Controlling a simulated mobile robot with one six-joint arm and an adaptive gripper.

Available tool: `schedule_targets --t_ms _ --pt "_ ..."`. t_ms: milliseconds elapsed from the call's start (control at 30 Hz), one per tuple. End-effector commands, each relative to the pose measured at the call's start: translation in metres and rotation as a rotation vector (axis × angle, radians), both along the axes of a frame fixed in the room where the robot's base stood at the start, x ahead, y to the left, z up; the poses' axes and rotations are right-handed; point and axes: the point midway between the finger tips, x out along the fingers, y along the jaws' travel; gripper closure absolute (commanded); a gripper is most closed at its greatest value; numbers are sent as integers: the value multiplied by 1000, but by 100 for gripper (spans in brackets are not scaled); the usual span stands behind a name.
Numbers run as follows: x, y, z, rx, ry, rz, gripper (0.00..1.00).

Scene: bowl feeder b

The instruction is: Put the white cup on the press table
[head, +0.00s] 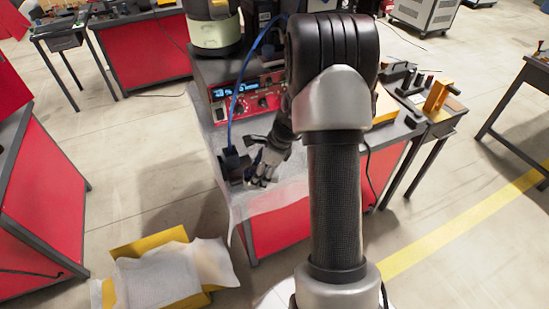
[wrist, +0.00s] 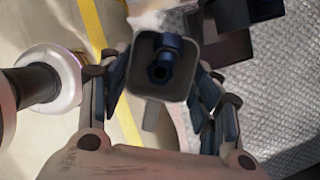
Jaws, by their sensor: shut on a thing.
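My gripper (head: 263,170) is low over the front corner of a red-fronted bench (head: 285,228) in the head view. In the wrist view my gripper (wrist: 161,88) is shut on a square, open-topped cup, its fingers on either side. The cup's pale grey rim (wrist: 160,99) faces the camera, and a dark blue bolt-like piece (wrist: 162,62) shows inside it. This looks like the white cup, in shadow; the head view does not show it clearly. A table on the right bears a yellow upright tool (head: 438,95); I cannot tell for sure whether it is the press table.
A dark block with a blue cable (head: 234,164) stands on the bench just left of my gripper. A red control box (head: 247,96) is behind it. A yellow box with white wrapping (head: 160,275) lies on the floor. Open floor lies right of the bench.

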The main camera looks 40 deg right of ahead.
Motion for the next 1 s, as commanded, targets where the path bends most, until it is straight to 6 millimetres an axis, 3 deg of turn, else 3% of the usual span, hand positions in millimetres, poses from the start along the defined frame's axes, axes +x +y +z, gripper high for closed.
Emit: schedule_targets --t_ms 300,500,633,767,1000 --pt "-37 -88 -23 0 1 -669 71" --pt "-62 -123 -32 0 1 -962 71" --pt "-71 -135 -35 -1 0 -1056 71" --pt "-62 -140 -34 0 0 -1077 71" --pt "-7 -152 -32 -2 -2 -1072 71"
